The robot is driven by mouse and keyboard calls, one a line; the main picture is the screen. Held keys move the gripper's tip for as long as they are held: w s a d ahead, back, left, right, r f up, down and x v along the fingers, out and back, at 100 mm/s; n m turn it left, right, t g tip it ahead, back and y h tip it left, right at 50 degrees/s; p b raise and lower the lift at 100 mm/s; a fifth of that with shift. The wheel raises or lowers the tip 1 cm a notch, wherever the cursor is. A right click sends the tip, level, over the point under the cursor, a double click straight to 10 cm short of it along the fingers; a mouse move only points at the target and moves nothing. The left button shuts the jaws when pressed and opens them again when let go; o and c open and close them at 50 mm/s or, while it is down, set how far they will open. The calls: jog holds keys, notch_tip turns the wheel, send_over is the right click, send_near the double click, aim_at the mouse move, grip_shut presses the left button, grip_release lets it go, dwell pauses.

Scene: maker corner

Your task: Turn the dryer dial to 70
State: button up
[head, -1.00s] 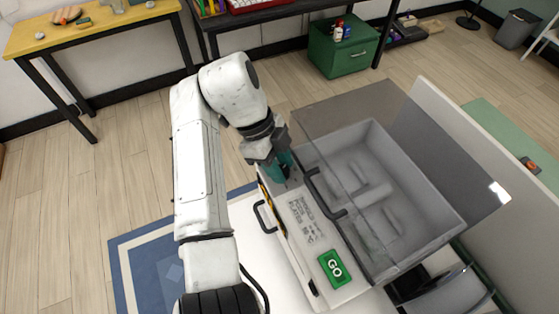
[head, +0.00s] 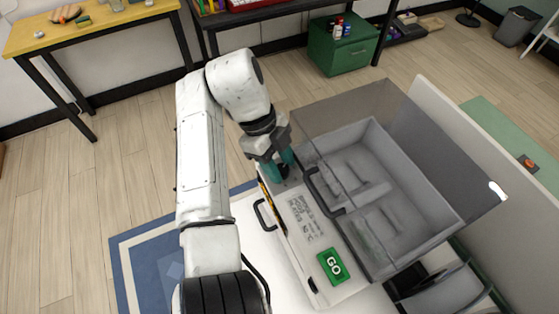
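The dryer (head: 300,215) is a white box with a grey tub under a tinted clear lid (head: 340,110), a black handle and a green GO button (head: 332,265). My gripper (head: 280,168) points down at the far left corner of its top panel. Teal fingers show there, and a dark shape lies by them. The dial is not clearly seen; my gripper covers that corner. I cannot tell whether the fingers are open, shut or touching anything.
A dark handle (head: 263,214) sticks out on the dryer's left side. A white partition (head: 470,130) stands to its right. A green cabinet (head: 342,50) and a yellow table (head: 90,32) stand at the back. The wooden floor at left is clear.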

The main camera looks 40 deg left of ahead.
jog(key=shift+o, duration=1.2)
jog(key=shift+r, duration=0.1)
jog(key=p+v, duration=0.2)
jog(key=v, duration=0.8)
jog(key=shift+a+r, duration=0.2)
jog(key=shift+r, duration=0.1)
jog(key=shift+d+f, duration=0.1)
